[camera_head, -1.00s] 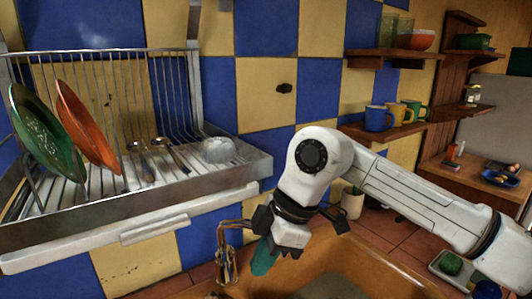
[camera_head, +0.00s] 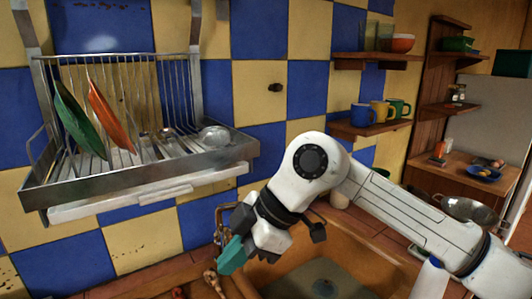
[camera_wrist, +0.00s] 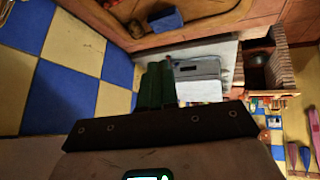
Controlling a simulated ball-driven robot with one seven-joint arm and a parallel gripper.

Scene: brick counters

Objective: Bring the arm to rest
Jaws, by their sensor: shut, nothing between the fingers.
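My gripper (camera_head: 231,256) hangs at the end of my white arm, in front of the tap and over the left part of the sink. Its teal fingertips point down and left and are together with nothing held. In the wrist view the green fingers (camera_wrist: 155,85) stand side by side beyond the dark gripper body. The arm is bent, with its forearm reaching in from the lower right of the head view.
A metal dish rack (camera_head: 150,175) with a green plate (camera_head: 78,118), an orange plate (camera_head: 110,115) and utensils hangs at left. The orange sink (camera_head: 345,255) lies below the gripper. The tap (camera_head: 222,225) is close behind it. Shelves with mugs (camera_head: 375,128) are at right.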

